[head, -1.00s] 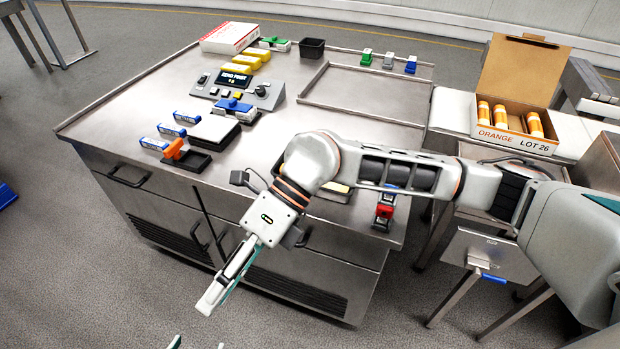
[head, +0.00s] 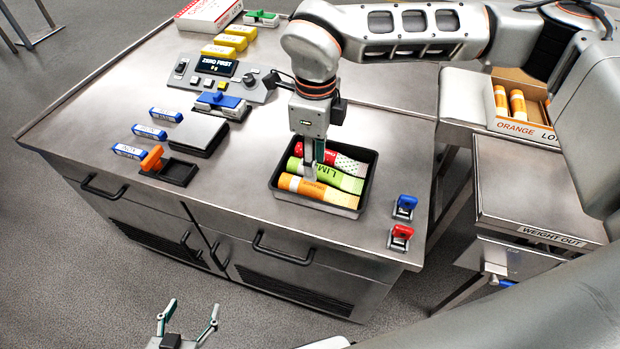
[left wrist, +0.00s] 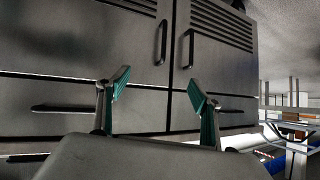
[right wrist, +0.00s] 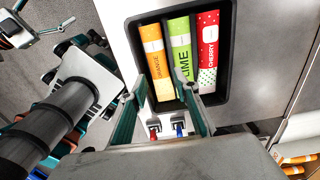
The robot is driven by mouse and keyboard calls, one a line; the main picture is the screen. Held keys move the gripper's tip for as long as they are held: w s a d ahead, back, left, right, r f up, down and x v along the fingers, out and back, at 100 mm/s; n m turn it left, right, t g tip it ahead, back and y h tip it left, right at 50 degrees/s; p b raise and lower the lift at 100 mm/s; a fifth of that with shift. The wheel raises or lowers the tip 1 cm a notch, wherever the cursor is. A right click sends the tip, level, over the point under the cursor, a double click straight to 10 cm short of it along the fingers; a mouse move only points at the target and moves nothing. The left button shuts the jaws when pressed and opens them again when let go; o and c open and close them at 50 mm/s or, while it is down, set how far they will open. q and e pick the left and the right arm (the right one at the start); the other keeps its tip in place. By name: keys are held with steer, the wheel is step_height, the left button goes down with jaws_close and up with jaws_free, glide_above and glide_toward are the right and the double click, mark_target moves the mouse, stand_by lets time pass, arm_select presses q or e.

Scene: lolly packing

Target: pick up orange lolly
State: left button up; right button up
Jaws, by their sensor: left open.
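The orange lolly (head: 318,190), a wrapped tube, lies at the near side of a black tray (head: 283,201). A green lime lolly (head: 340,178) and a red cherry lolly (head: 345,163) lie beside it. In the right wrist view the orange lolly (right wrist: 157,62) is at the left of the three. My right gripper (head: 314,170) points down over the tray. It looks open and empty (right wrist: 162,78), its fingers towards the near ends of the orange and lime lollies; its height above them is unclear. My left gripper (head: 190,312) is open and empty, facing the cabinet front (left wrist: 160,88).
A blue stamp (head: 404,206) and a red stamp (head: 400,236) stand right of the tray. A black pad (head: 198,136), an orange-handled stamp (head: 153,160) and a console (head: 220,75) are to the left. An open carton (head: 505,127) holds more orange tubes. A weigh-out stand (head: 520,190) is at right.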

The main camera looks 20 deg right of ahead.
mark_target(314, 186)
steer(key=shift+s+f, duration=0.4)
steer(key=shift+f, duration=0.45)
steer(key=shift+w+f, duration=0.15)
steer(key=shift+f, duration=2.5)
steer(key=c, duration=0.8)
